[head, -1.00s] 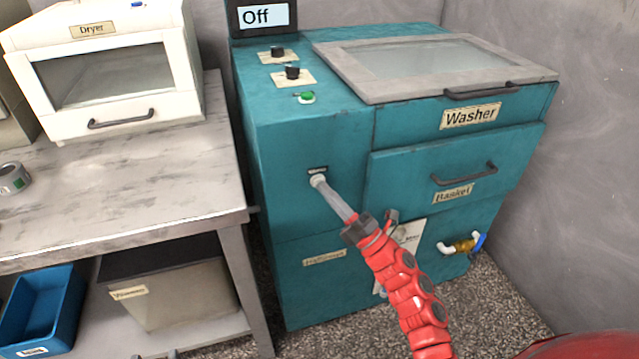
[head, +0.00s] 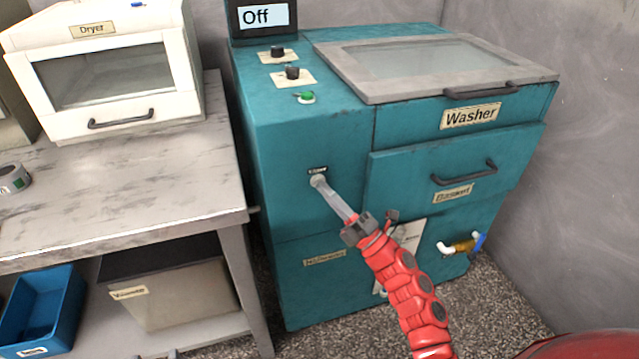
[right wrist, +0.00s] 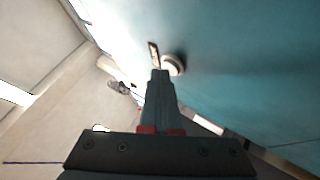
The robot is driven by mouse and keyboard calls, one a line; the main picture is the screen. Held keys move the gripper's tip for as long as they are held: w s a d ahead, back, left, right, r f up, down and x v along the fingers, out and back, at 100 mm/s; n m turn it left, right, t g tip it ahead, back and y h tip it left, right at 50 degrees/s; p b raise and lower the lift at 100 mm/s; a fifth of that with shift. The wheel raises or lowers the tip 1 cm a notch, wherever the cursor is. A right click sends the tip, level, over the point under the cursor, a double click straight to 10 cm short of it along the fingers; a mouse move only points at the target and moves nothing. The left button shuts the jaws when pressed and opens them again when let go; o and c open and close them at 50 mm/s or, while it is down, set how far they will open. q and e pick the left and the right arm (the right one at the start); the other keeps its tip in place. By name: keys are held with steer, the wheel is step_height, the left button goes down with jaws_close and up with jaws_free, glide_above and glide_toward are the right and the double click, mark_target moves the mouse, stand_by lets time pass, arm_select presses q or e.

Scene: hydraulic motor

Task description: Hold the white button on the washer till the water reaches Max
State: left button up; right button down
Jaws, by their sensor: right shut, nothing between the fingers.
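The teal washer (head: 300,150) stands in the middle, and its display (head: 264,17) reads "Off". The small round white button (head: 317,179) is on its front panel, under a small label. It also shows in the right wrist view (right wrist: 173,65). My right gripper (head: 323,187) is shut and empty, its fingertips at the button. In the right wrist view the fingertips (right wrist: 160,75) lie just beside the button; I cannot tell whether they press it. A pale sheet (head: 408,235) on the lower front is partly hidden by my right arm. My left gripper is not in view.
The washer has two black knobs (head: 292,73), a green button (head: 305,97), a grey-framed lid (head: 420,65) and a basket drawer (head: 455,165). A valve (head: 463,246) sticks out low right. A table (head: 120,190) with a white dryer (head: 115,70) stands left.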

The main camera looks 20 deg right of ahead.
steer(key=shift+s, duration=0.1)
stand_by(0.4)
steer(key=shift+s, duration=0.7)
steer(key=s, duration=0.5)
steer(key=shift+d+p, duration=0.1)
steer(key=shift+p, duration=0.3)
